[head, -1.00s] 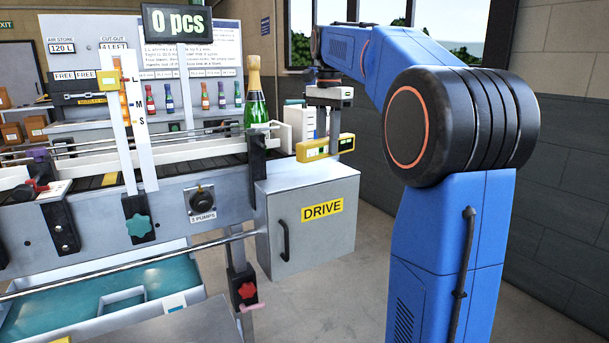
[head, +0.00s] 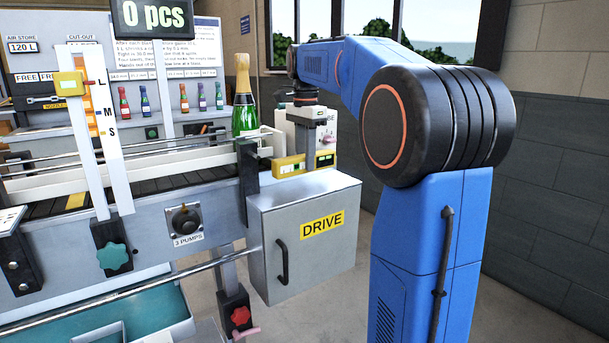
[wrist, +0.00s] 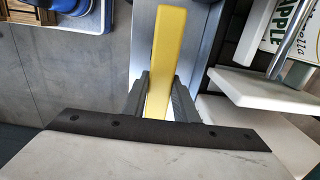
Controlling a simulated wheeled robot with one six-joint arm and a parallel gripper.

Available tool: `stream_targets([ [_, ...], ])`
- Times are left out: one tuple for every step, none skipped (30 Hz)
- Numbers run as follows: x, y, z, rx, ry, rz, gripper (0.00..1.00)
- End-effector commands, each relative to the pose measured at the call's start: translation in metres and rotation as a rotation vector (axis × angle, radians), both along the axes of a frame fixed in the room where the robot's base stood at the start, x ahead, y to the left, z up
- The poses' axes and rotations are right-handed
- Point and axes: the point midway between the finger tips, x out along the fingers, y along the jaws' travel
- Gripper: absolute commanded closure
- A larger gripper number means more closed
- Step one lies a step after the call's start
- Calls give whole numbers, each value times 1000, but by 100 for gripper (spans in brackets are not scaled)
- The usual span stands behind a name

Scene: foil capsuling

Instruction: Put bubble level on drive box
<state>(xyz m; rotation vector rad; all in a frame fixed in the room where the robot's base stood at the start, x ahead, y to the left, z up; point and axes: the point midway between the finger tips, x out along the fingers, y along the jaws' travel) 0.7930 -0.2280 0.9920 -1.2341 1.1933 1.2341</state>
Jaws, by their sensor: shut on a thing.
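The yellow bubble level (head: 289,166) is held level by my gripper (head: 306,160), whose fingers are partly hidden in the head view. In the wrist view the level (wrist: 166,50) stands lengthwise between the two dark fingers (wrist: 160,98), which are shut on it. The drive box (head: 310,240) is the grey cabinet with a yellow DRIVE label at the end of the conveyor. The level is at the back part of the box top. I cannot tell whether it touches the top or hovers slightly above.
A green bottle (head: 244,100) stands on the conveyor just left of the level, by a black rail post (head: 248,172). The front part of the box top is clear.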

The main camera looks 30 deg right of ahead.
Motion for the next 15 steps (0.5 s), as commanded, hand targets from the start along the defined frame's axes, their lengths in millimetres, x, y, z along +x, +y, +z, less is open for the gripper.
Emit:
stream_targets([
  [0,0,-3,0,0,0,100],
  [0,0,-4,0,0,0,100],
  [0,0,-6,0,1,0,100],
  [0,0,-8,0,1,0,100],
  [0,0,-10,0,1,0,100],
  [0,0,-13,0,0,0,100],
  [0,0,-17,0,0,0,100],
  [-1,0,-21,0,1,0,100],
  [-1,0,-26,0,1,0,100],
  [-1,0,-31,0,1,0,100],
  [-1,0,-35,0,1,0,100],
  [-1,0,-40,0,1,0,100],
  [-1,0,-42,0,0,0,100],
  [-1,0,-45,0,0,0,100],
  [-1,0,-46,0,-1,0,100],
])
